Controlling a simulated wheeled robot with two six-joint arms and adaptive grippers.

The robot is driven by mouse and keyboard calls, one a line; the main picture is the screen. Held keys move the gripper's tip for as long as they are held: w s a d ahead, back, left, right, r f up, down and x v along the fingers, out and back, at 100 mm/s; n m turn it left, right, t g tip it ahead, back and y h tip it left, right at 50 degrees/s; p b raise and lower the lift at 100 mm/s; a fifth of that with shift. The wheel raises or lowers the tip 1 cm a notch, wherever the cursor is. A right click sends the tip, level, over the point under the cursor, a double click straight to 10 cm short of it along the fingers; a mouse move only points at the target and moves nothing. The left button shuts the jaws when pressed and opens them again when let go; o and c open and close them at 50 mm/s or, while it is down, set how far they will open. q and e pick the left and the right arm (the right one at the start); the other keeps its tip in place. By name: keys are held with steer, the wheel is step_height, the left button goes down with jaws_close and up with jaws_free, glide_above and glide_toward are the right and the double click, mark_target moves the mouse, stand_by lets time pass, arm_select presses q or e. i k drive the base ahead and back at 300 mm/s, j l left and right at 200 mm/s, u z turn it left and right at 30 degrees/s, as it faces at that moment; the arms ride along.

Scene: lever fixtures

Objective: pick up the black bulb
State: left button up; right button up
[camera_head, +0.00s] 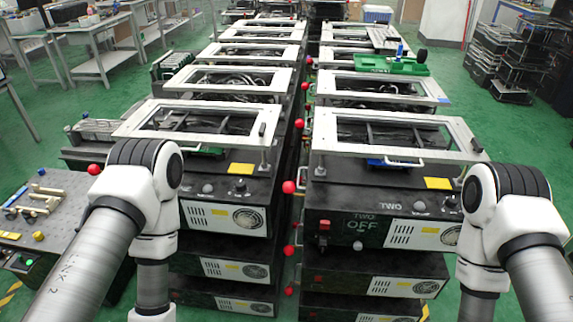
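A small round black knob (422,56), the only thing I see that could be the black bulb, shows at the upper right. It is at the right end of a green board (385,64) lying on a far fixture of the right row. It is small, so I cannot tell its exact shape or how it is attached. Both of my arms show at the lower left and lower right, bent downward. Both grippers are below the picture edge, far from the black knob, and neither can be seen.
Two rows of stacked machines with white frames (392,116) run away from me, with a narrow gap between them. Red balls (289,187) stick out along the gap. A control table (62,200) stands at left, black racks (510,58) at right. Green floor (520,125) is open at right.

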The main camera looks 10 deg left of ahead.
mark_target(423, 53)
steer(key=i+l+z, duration=0.15)
steer(key=l+z, duration=0.25)
steer(key=i+l+z, duration=0.2)
steer(key=l+z, duration=0.2)
steer(key=i+l+z, duration=0.2)
steer(key=z, duration=0.2)
steer(key=i+l+z, duration=0.2)
steer(key=z, duration=0.25)
steer(key=i+l+z, duration=0.25)
steer(key=i+z, duration=0.15)
steer(key=i, duration=0.2)
steer(key=i+l+z, duration=0.1)
steer(key=i+z, duration=0.3)
steer(key=i, duration=0.2)
steer(key=i+u, duration=0.2)
steer(key=u, duration=0.2)
steer(key=i+u, duration=0.2)
steer(key=u, duration=0.2)
steer(key=i+l+u, duration=0.1)
steer(key=u, duration=0.3)
steer(key=i+l+u, duration=0.2)
steer(key=u, duration=0.2)
steer(key=i, duration=0.1)
